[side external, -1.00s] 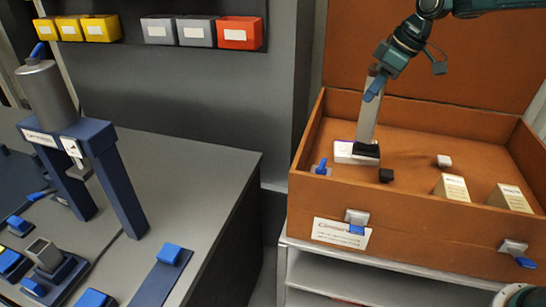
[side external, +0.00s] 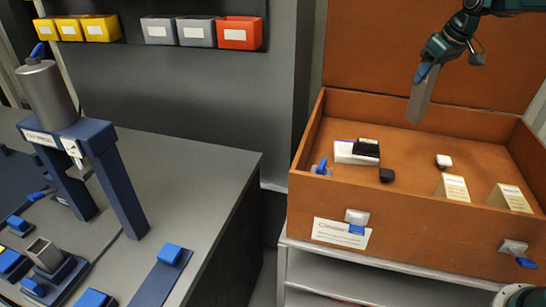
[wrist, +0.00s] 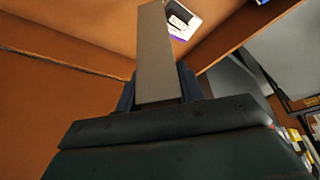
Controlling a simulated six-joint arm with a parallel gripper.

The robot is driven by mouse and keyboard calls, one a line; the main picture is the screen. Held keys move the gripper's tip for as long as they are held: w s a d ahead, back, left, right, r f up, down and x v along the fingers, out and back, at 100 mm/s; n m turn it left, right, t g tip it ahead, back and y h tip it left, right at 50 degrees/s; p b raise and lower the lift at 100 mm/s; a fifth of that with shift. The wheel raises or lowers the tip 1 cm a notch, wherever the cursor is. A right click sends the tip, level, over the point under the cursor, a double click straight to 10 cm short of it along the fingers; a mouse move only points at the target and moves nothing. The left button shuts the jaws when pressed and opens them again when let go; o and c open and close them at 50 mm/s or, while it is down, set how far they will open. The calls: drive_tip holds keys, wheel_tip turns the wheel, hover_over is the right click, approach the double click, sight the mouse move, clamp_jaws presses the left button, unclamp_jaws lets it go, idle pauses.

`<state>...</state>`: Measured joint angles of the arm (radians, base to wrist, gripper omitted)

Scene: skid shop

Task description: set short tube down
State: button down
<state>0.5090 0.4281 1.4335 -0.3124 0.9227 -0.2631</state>
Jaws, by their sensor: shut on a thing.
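My gripper (side external: 427,74) is shut on the upper end of a grey, straight-sided bar, which I take to be the short tube (side external: 420,101). The tube hangs down, slightly tilted, in the air over the brown open case (side external: 420,222). In the side view its lower end is apart from everything in the case. In the wrist view the tube (wrist: 155,50) reaches away from between the dark blue fingers (wrist: 157,88). The wrist view hides its gripped end.
In the case lie a white box (side external: 345,153) with a black block (side external: 367,147) on it, a small black cube (side external: 387,175), a small white piece (side external: 444,161) and two labelled blocks (side external: 453,187). A blue press (side external: 115,180) and fixtures stand on the grey bench (side external: 200,170).

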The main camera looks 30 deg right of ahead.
drive_tip(key=s+d+m+h, duration=0.1)
drive_tip(key=s+d+m, duration=0.3)
drive_tip(key=d, duration=0.5)
drive_tip(key=s+d+m+g+h, duration=0.1)
drive_tip(key=s+d+m, duration=0.1)
drive_tip(key=s+d, duration=0.6)
drive_tip(key=s+d+m+h, duration=0.1)
drive_tip(key=s+d+m, duration=0.2)
drive_tip(key=d, duration=0.8)
wheel_tip(320, 180, down, 16)
drive_tip(key=shift+w+d+r, duration=0.2)
drive_tip(key=shift+f, duration=2.25)
drive_tip(key=c, duration=0.9)
unclamp_jaws()
